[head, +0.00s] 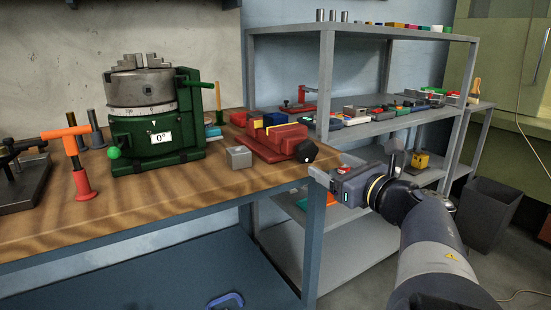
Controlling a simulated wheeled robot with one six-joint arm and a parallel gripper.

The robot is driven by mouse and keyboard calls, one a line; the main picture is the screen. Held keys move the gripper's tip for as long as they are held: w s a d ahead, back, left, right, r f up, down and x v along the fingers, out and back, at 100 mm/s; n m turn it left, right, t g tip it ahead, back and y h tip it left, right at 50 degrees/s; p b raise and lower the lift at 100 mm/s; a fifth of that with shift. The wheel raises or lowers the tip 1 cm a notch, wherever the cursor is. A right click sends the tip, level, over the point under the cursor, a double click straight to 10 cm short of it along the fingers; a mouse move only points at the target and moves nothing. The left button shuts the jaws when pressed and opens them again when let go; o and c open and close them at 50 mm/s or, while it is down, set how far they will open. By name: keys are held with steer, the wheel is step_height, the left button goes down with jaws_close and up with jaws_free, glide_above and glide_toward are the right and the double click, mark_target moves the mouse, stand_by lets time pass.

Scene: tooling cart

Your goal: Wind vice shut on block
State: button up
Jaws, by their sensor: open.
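The red vice (276,146) sits near the right end of the wooden bench, with a black round knob (305,151) on its right end. A yellow piece shows between its upright parts, but I cannot tell how it is held. A small grey metal block (239,157) stands on the bench just left of the vice's front, apart from its jaws. My gripper (320,176) is open at the bench's right front corner, to the right of and in front of the knob. It appears empty and apart from the vice. The fingertips are small and partly unclear here.
A green rotary table (150,125) with a grey chuck stands left of the vice. An orange-handled tool (78,160) stands farther left. A grey shelf unit (330,75) with several small parts is behind and right. A dark bin (490,212) stands at the right. The bench front is clear.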

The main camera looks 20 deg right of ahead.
mark_target(309, 153)
steer(key=w, duration=0.3)
steer(key=w+a+b, duration=0.1)
steer(key=w, duration=0.5)
steer(key=shift+w+a, duration=0.15)
steer(key=shift+a, duration=0.25)
steer(key=c, duration=1)
steer(key=shift+o, duration=0.2)
steer(key=shift+m, duration=0.4)
